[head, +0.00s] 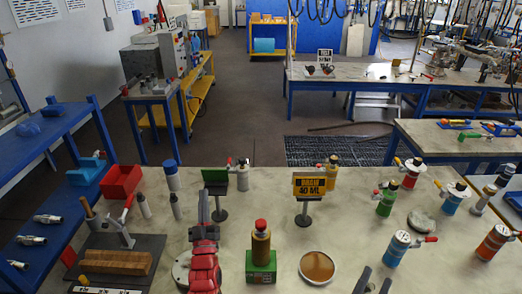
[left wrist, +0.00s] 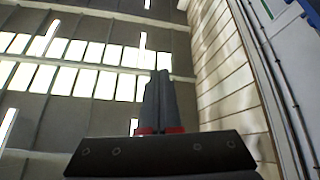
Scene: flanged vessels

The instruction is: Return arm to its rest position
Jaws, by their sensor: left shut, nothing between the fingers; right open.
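My left gripper (head: 204,206) stands upright over the near part of the workbench (head: 345,215), its dark fingers together above my red arm. In the left wrist view its two fingers (left wrist: 160,100) are shut side by side, with nothing between them, and point up toward the ceiling. My right gripper (head: 375,281) shows only as two dark fingertips at the bottom edge of the head view. They are apart and nothing shows between them. The brass vessel with a red cap (head: 261,245) on a green block (head: 261,267) stands between the two grippers.
A yellow sign reading 40 ML (head: 309,186) stands mid-bench. A round brown-filled dish (head: 318,267) lies near my right gripper. Green (head: 386,200), blue (head: 397,247) and orange (head: 492,242) flanged vessels stand to the right. A red bin (head: 121,182) and wooden block (head: 115,262) are left.

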